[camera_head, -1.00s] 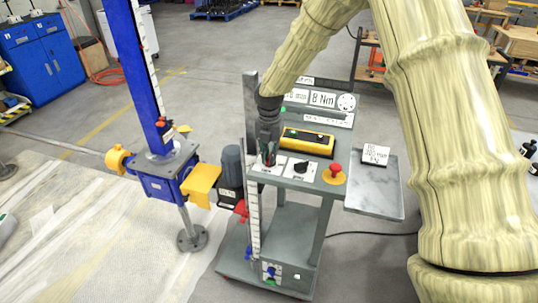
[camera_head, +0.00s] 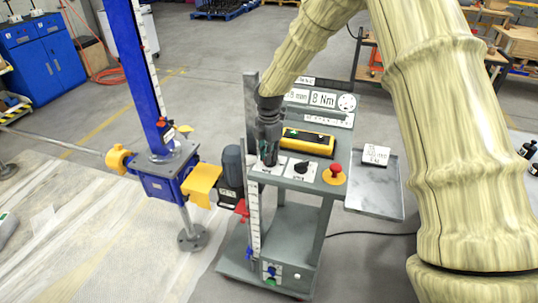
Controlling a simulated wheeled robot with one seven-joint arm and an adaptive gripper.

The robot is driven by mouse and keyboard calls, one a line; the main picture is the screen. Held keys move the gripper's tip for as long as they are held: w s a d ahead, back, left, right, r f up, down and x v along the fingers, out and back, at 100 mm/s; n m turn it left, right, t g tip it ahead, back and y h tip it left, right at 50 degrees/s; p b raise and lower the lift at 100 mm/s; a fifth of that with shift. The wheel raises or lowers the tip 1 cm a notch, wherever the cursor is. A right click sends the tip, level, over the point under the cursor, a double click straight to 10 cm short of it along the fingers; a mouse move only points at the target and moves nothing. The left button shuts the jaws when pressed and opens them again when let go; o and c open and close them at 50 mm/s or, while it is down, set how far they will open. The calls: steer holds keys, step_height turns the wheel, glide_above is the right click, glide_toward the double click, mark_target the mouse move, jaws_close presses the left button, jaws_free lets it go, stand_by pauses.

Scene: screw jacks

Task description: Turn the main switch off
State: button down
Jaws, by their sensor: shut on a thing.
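The control cart's grey panel (camera_head: 318,182) is in the middle of the view. My gripper (camera_head: 268,160) points down at the left end of the panel. It is shut on the main switch, whose handle is mostly hidden by the fingers. The white plate of the switch (camera_head: 276,171) shows just beside the fingertips. Which way the handle points cannot be made out.
Right of my gripper are a black rotary knob (camera_head: 301,167) and a red mushroom button (camera_head: 335,169) on a yellow base. A yellow-framed box (camera_head: 307,142) lies behind. A grey motor (camera_head: 231,166) and the blue screw jack (camera_head: 168,185) stand left.

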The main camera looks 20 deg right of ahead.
steer(key=m, duration=0.5)
steer(key=shift+w+m, duration=0.2)
steer(key=shift+m, duration=0.1)
steer(key=m, duration=0.5)
steer(key=shift+w+r, duration=0.1)
steer(key=shift+w, duration=0.05)
stand_by(0.3)
steer(key=c, duration=1.5)
jaws_free()
step_height(320, 180, up, 12)
steer(key=shift+f, duration=0.1)
